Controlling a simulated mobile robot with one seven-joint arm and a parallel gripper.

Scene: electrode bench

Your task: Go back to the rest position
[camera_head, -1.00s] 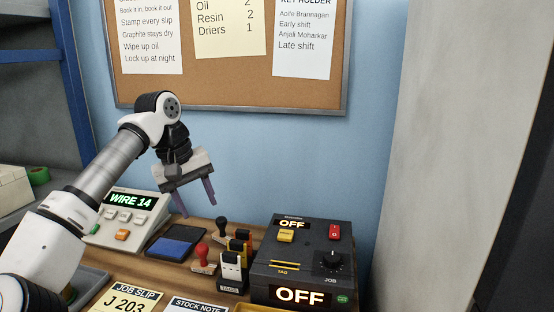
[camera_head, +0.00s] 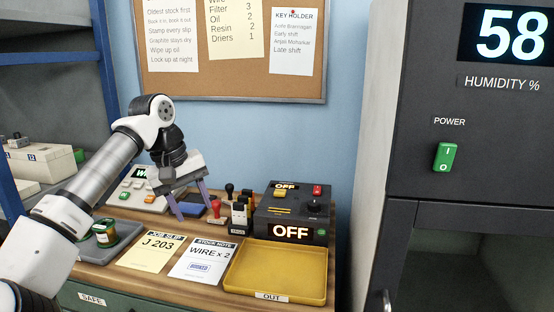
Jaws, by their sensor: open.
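My gripper (camera_head: 189,204) hangs at the end of my white and grey arm, its two purple fingers spread apart with nothing between them. It is over the back left part of the wooden bench (camera_head: 123,272), in front of the keypad device (camera_head: 139,192) and the dark blue ink pad, partly hiding both. From this view I cannot tell its exact height above the bench.
A black control box (camera_head: 292,214) reading OFF stands right of several stamps (camera_head: 216,212). In front lie a job slip (camera_head: 157,252), a stock note (camera_head: 203,262) and an empty yellow OUT tray (camera_head: 276,272). A dark humidity cabinet (camera_head: 420,150) stands right.

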